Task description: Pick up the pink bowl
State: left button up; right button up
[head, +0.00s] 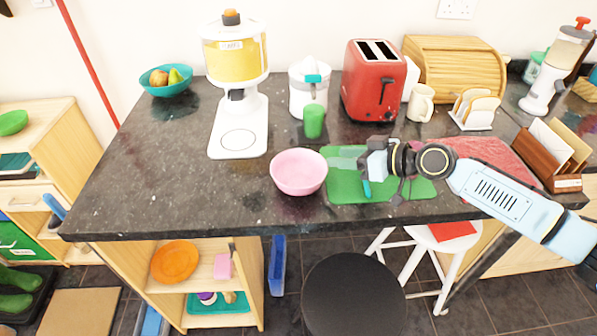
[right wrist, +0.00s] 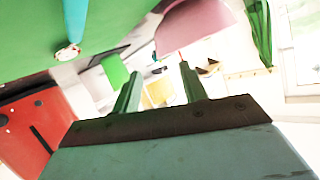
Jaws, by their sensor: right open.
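The pink bowl (head: 299,172) stands upright and looks empty on the dark granite counter, just left of the green mat. It also shows at the top of the right wrist view (right wrist: 194,28). My right gripper (head: 338,160) reaches in from the right over the green mat, its fingers pointing left at the bowl's right side. Its two fingers (right wrist: 160,88) are apart with nothing between them in the right wrist view. My left gripper is not in view.
A green cup (head: 314,121) stands behind the bowl. The juice dispenser (head: 238,110), white juicer (head: 308,90) and red toaster (head: 373,85) line the back. A teal-handled item (head: 366,188) lies on the green mat (head: 345,190). The counter left of the bowl is clear.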

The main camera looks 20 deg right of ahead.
aim_at(322, 159)
jog(key=p+x, duration=0.1)
jog(key=x, duration=0.6)
jog(key=shift+a+f, duration=0.3)
jog(key=shift+a, duration=0.05)
jog(key=shift+s, duration=0.1)
grip_shut()
